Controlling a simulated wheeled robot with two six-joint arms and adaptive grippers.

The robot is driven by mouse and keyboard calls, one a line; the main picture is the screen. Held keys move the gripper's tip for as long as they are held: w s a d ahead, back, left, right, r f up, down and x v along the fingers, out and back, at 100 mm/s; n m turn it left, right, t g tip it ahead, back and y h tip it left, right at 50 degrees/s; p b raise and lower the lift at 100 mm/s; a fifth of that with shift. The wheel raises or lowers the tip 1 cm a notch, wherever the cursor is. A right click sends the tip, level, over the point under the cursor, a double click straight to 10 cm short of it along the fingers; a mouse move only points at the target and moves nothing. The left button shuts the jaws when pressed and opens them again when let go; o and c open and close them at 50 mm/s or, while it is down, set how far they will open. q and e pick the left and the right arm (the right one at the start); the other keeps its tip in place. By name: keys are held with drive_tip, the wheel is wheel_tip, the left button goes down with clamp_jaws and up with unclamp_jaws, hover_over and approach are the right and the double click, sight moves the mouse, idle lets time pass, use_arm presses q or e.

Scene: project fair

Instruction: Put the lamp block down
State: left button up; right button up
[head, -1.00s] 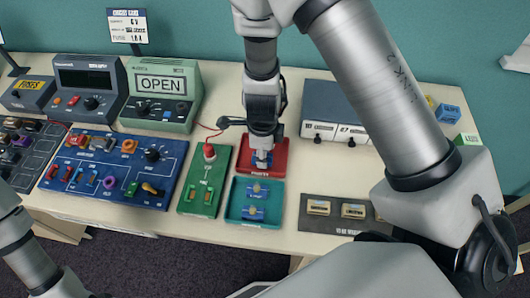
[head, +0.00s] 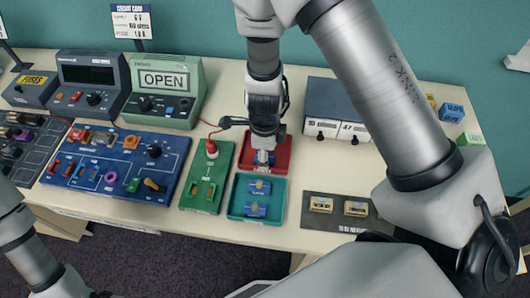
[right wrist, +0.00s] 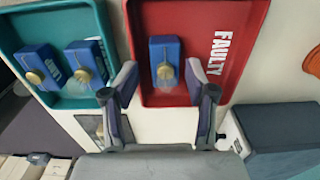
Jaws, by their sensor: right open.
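The lamp block (right wrist: 157,52), blue with a brass-coloured round bulb part, sits in the red tray (right wrist: 190,92) marked FAULTY in the right wrist view. In the head view the block (head: 262,158) shows just under my right gripper (head: 264,145), in the red tray (head: 282,165). My right gripper also shows in the right wrist view (right wrist: 160,82), with its fingers spread apart, one toward each side of the block. Visible gaps separate the fingertips from the block. My left gripper is out of view; only part of the left arm shows at lower left.
A teal tray (head: 235,208) with two similar blue blocks lies in front of the red tray. A green board (head: 196,204) with a red-topped part stands at its left. A dark mat (head: 318,223) and a grey-blue box (head: 335,101) lie to the right.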

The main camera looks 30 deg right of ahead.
wheel_tip(320, 180, up, 7)
drive_tip(key=p, duration=0.3)
drive_tip(key=shift+w, duration=0.15)
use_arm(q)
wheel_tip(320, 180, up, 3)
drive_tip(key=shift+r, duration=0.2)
use_arm(e)
wheel_tip(320, 180, up, 6)
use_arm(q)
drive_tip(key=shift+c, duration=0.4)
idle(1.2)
